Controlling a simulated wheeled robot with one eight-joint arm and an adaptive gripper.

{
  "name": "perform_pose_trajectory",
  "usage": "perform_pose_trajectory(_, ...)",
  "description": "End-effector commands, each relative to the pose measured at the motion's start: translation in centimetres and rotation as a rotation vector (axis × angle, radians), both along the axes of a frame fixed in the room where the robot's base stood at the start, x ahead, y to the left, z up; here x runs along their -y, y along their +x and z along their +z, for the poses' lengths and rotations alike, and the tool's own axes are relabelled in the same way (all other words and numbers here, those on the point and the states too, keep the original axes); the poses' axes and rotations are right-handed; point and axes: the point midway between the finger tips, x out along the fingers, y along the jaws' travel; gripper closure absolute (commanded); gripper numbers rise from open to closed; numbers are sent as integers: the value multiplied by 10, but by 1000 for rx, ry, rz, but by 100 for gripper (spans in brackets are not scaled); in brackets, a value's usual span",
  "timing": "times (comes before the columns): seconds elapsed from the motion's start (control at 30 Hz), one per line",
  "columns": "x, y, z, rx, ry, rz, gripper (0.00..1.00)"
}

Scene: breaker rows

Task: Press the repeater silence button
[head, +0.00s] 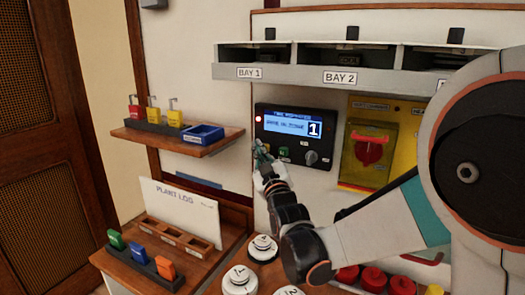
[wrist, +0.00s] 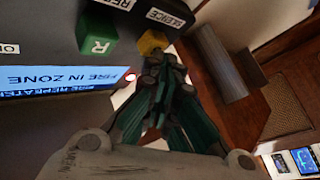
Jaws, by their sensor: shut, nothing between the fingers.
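The fire repeater (head: 292,152) is a dark wall panel; its blue screen reads "FIRE IN ZONE" with a large 1 beside it. In the wrist view, which shows the panel upside down, the yellow button (wrist: 152,41) lies beside a label ending in "LENCE". A green button (wrist: 98,32) marked R sits beside it. My gripper (head: 261,152) is shut and empty at the panel's lower left corner and mostly hides the yellow button in the head view. In the wrist view my fingertips (wrist: 163,62) are right at the yellow button; I cannot tell whether they touch it.
A red light (head: 258,118) glows at the panel's left edge. Right of the panel is a yellow box with a red handle (head: 369,152). A wooden shelf (head: 196,146) with padlocks and a blue tray (head: 203,133) juts out left. Round white knobs (head: 262,247) stand below my arm.

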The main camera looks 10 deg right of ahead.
Motion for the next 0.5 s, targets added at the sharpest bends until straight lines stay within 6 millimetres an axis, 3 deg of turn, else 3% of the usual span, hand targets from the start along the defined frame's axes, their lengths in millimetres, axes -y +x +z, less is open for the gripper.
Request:
perform_pose_trajectory(0.27,-2,-2,0,0,2,1,100)
perform_pose_trajectory(0.5,-14,-20,0,0,3,2,100)
